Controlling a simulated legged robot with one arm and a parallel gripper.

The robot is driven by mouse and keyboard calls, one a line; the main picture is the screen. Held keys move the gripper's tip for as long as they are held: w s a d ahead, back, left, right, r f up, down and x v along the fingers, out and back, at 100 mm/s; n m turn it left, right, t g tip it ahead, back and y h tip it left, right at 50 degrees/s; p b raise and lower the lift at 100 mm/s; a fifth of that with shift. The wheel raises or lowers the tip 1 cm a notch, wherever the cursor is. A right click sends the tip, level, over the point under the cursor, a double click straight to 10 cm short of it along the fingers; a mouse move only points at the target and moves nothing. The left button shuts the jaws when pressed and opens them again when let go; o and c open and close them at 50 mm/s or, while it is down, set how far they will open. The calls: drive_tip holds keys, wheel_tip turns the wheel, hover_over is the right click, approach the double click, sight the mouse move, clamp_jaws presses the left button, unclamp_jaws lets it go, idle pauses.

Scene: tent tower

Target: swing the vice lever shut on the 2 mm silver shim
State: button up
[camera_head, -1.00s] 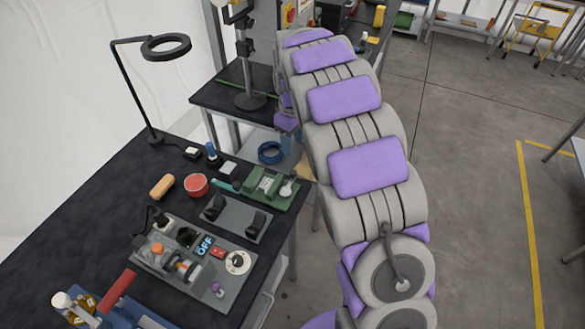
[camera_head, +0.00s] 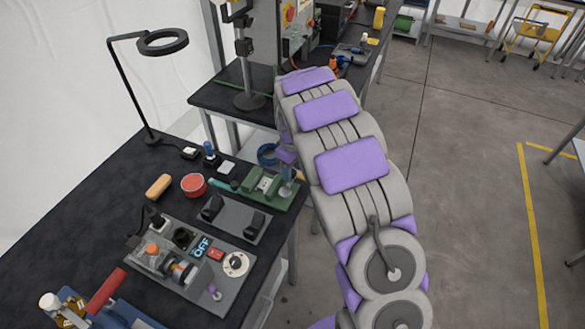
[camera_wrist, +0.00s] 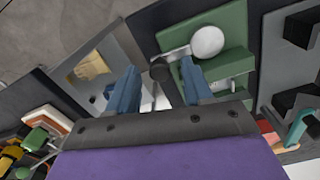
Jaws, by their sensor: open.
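The green vice (camera_head: 268,188) sits at the right edge of the dark bench. In the wrist view the green vice (camera_wrist: 232,32) shows a round silver disc (camera_wrist: 208,41) on top. In the head view my arm hides most of my gripper. I cannot make out the silver shim clearly.
A grey plate with two black blocks (camera_head: 233,217) lies beside the vice. A control panel (camera_head: 213,286), red tin (camera_head: 193,185) and ring lamp (camera_head: 162,42) are on the bench. Open floor is to the right.

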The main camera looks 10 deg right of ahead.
clamp_jaws()
idle(0.3)
idle(0.3)
